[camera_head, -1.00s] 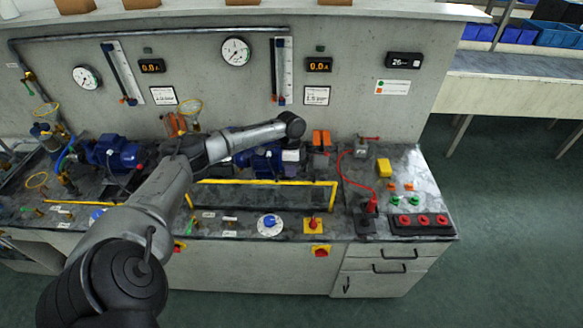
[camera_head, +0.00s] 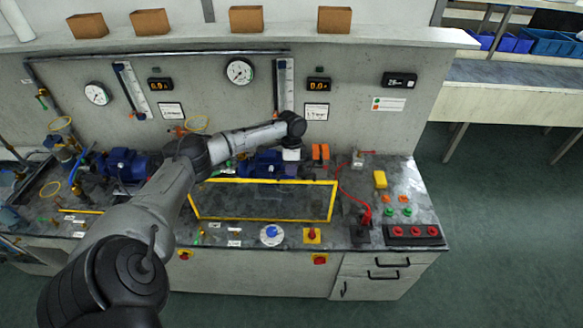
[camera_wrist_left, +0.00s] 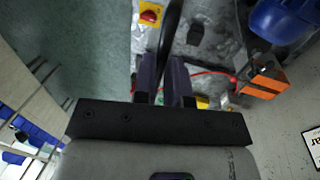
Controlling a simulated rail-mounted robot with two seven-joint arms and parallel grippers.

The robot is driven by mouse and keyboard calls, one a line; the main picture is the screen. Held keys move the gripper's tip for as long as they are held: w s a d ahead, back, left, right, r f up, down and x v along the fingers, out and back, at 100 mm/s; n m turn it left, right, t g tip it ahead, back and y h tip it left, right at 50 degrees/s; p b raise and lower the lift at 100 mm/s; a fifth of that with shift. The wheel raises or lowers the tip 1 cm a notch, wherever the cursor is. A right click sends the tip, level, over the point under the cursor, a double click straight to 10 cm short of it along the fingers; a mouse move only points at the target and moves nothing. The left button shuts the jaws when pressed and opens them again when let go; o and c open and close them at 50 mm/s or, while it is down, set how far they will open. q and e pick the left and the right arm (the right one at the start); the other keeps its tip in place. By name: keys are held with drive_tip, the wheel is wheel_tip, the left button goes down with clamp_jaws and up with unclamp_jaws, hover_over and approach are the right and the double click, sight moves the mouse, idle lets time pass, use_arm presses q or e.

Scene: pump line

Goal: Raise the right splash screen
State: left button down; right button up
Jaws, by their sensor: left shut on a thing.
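The right splash screen (camera_head: 265,200) is a dark see-through panel in a yellow frame, in front of the right blue pump (camera_head: 258,164). In the head view its top edge stands above its lower edge, and its panel faces me. My left gripper (camera_head: 291,171) is at the screen's top edge, right of its middle, and is shut on it. In the left wrist view, the left fingers (camera_wrist_left: 165,72) close on a thin dark strip, which appears to be the screen seen edge-on. The fingertips are small and partly hidden in the head view. My right gripper is out of view.
A blue dial (camera_head: 271,234) and a red knob on a yellow plate (camera_head: 312,235) are on the bench front. A red cable (camera_head: 344,190) and a red-button box (camera_head: 413,233) are at the right. My left arm crosses the left screen's area.

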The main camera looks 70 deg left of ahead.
use_arm(q)
drive_tip(key=shift+w+r, duration=0.1)
drive_tip(key=shift+r, duration=0.25)
drive_tip(key=c, duration=1.6)
unclamp_jaws()
drive_tip(key=o, duration=0.4)
drive_tip(key=shift+f, duration=0.15)
drive_tip(key=shift+o, duration=0.2)
wheel_tip(320, 180, up, 14)
drive_tip(key=w+a+b, duration=0.1)
drive_tip(key=a, duration=0.1)
drive_tip(key=shift+a+f, duration=0.2)
